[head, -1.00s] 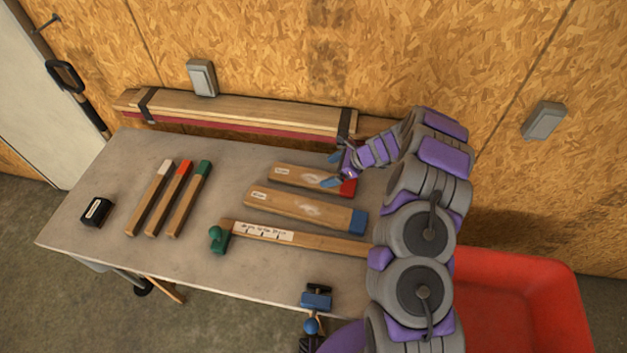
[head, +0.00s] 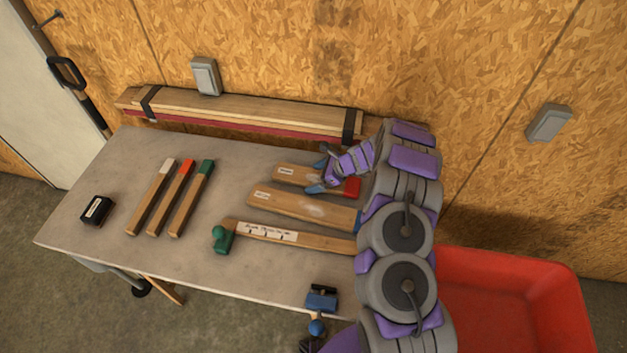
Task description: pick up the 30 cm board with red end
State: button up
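A wide wooden board with a red end (head: 352,187) lies flat on the grey table (head: 110,240), towards the back right. Its small white label is too small to read. My gripper (head: 320,169) is over this board, left of the red end, with its two fingers spread apart. One fingertip is at the far side of the board and one at its near side. I cannot tell whether they touch it, and the fingers hide part of it. A narrow stick with a red end (head: 176,192) lies at the left between a white-ended and a green-ended stick.
A blue-ended board (head: 300,206) lies close in front, and a marked wooden bar with a green piece (head: 222,238) nearer still. Strapped planks (head: 250,113) lie along the wall. A black box (head: 96,210), a blue clamp (head: 321,298) and a red bin (head: 510,310) are also present.

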jog(key=shift+d, duration=0.65)
jog(key=c, duration=0.4)
jog(key=shift+d, duration=0.15)
jog(key=c, duration=0.3)
jog(key=shift+a, duration=0.2)
jog(key=shift+c, duration=1.4)
jog(key=shift+a, duration=0.3)
